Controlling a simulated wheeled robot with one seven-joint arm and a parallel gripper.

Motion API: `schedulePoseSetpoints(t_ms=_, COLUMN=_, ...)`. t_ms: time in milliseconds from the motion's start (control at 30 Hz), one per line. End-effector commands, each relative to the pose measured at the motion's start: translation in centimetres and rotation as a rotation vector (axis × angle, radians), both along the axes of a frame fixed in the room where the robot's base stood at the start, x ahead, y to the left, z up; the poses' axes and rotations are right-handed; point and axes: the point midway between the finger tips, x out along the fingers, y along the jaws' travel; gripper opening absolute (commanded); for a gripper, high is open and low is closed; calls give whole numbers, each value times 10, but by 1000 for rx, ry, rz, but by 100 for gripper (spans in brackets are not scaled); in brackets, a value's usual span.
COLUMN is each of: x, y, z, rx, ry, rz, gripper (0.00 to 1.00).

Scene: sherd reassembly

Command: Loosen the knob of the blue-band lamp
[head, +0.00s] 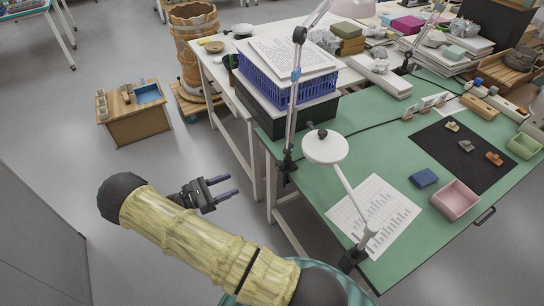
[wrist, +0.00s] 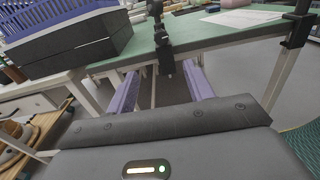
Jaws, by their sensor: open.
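The blue-band lamp (head: 292,112) stands clamped at the table's left edge, its thin pole rising past a small blue band. Its dark clamp (head: 287,166) grips the table edge; the clamp also shows in the wrist view (wrist: 165,52), between and beyond my fingers. A dark joint (head: 299,35) sits higher on the pole. I cannot make out which dark part is the knob. My gripper (head: 232,187) is open and empty, left of the clamp and apart from it. Its two purple fingers point toward the table edge; they also frame the wrist view (wrist: 160,80).
A second white lamp (head: 325,148) is clamped at the near table edge, its head close right of the pole. A blue basket (head: 285,85) on a black box (head: 306,122) stands behind the pole. A pink tray (head: 456,200) lies farther right. Floor around my gripper is clear.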

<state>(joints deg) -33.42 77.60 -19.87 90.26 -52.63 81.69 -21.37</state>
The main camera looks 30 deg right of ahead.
Motion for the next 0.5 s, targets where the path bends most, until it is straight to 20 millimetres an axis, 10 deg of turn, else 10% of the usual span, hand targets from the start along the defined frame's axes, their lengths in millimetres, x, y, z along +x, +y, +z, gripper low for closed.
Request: schedulePoseSetpoints(t_ms=500, x=-1, y=-2, z=-1, rx=-5, ry=-71, rz=-8, gripper=52)
